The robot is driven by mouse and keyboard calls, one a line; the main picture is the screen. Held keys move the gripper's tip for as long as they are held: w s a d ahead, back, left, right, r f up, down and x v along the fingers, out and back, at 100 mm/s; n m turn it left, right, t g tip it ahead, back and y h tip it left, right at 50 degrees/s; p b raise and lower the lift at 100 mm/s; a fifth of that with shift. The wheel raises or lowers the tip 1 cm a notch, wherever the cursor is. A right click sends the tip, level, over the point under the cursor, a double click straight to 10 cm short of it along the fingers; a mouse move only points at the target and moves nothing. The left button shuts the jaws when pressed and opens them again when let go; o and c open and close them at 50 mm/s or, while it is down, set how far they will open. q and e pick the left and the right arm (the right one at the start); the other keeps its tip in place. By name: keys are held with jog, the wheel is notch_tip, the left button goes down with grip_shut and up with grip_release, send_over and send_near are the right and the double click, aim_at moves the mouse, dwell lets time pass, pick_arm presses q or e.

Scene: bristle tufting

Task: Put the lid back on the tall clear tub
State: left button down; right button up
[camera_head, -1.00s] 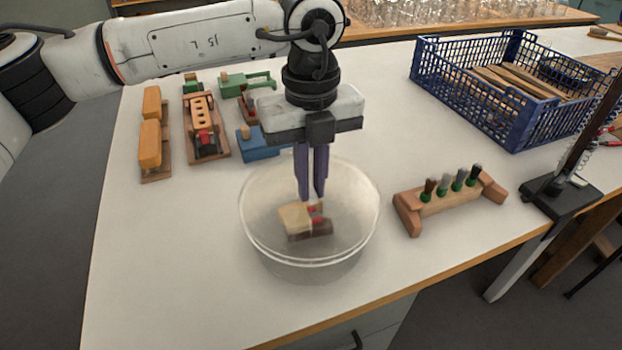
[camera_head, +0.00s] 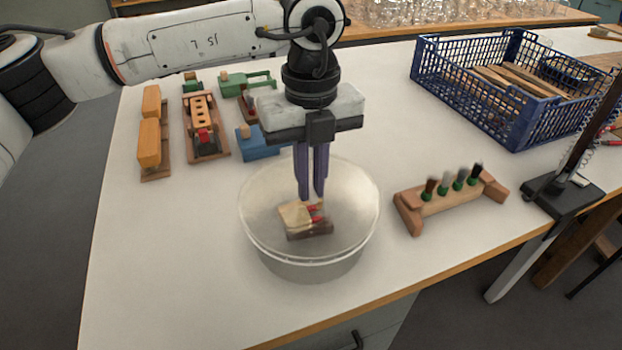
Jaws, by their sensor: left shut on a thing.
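The clear round tub (camera_head: 312,268) stands near the front edge of the white table. Its clear lid (camera_head: 262,215) shows as a hazy disc across the tub's top. The lid's edge lines up with the rim, but I cannot tell whether it is fully seated. My left gripper (camera_head: 311,196) points straight down over the middle, its dark fingers shut on the lid; its grip point is hard to make out. Through the clear plastic shows a wooden piece with red parts (camera_head: 308,222), below the fingertips. My right gripper is not in view.
Wooden toys stand behind left: an orange one (camera_head: 150,142), a slotted one (camera_head: 203,125) and a blue one (camera_head: 257,143). A wooden rack with green-collared tools (camera_head: 450,203) is close right. A blue crate (camera_head: 470,95) and a black-based stand (camera_head: 561,195) are farther right.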

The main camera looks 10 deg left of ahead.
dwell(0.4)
pick_arm(q)
jog(key=c, duration=1.3)
grip_release()
jog(key=shift+o, duration=0.2)
jog(key=shift+r+p, duration=2)
jog(key=shift+r, duration=1.5)
grip_shut()
